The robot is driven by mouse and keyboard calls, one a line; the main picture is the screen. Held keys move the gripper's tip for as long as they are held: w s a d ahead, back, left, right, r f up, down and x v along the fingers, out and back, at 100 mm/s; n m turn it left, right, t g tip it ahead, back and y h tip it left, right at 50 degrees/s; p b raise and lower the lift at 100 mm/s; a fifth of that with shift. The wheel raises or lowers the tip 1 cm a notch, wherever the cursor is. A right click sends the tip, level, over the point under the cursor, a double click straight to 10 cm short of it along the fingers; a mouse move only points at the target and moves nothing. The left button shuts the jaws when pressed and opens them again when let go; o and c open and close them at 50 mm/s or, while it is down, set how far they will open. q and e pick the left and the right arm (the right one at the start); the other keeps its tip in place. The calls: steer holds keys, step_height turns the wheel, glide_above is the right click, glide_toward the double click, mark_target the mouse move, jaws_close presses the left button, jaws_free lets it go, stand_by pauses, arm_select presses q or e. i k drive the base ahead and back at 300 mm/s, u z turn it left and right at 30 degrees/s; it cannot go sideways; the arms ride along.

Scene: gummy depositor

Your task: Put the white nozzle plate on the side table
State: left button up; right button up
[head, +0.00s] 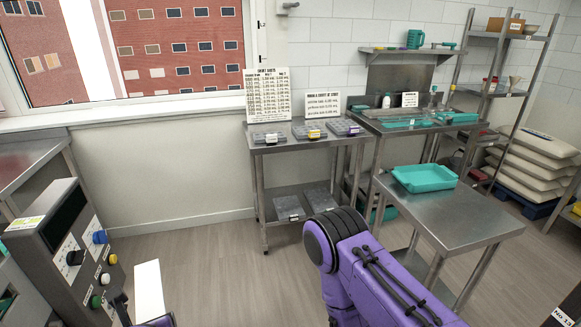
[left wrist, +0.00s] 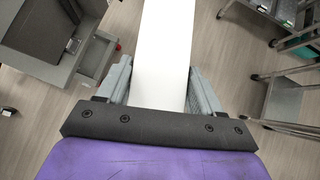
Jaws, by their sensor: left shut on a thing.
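The white nozzle plate (head: 149,290) is a long flat white strip at the bottom left of the head view, held clear of the floor. In the left wrist view the plate (left wrist: 163,50) runs between the two grey fingers of my left gripper (left wrist: 160,88), which is shut on it. Most of the left gripper is cut off in the head view. A low steel table (head: 455,222) stands at the right. Another steel table (head: 290,148) stands by the back wall; I cannot tell which one is the side table. My right gripper is out of view; only my right arm shows.
A teal tray (head: 424,178) sits on the low table, whose front part is bare. Moulds and two signs (head: 268,94) stand on the back table. A control panel (head: 75,250) with knobs is close beside the plate at left. The middle floor is free.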

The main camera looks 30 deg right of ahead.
mark_target(464, 217)
steer(key=z, duration=0.4)
steer(key=i, duration=2.6)
steer(key=z, duration=3.65)
steer(key=i, duration=1)
steer(key=u, duration=0.05)
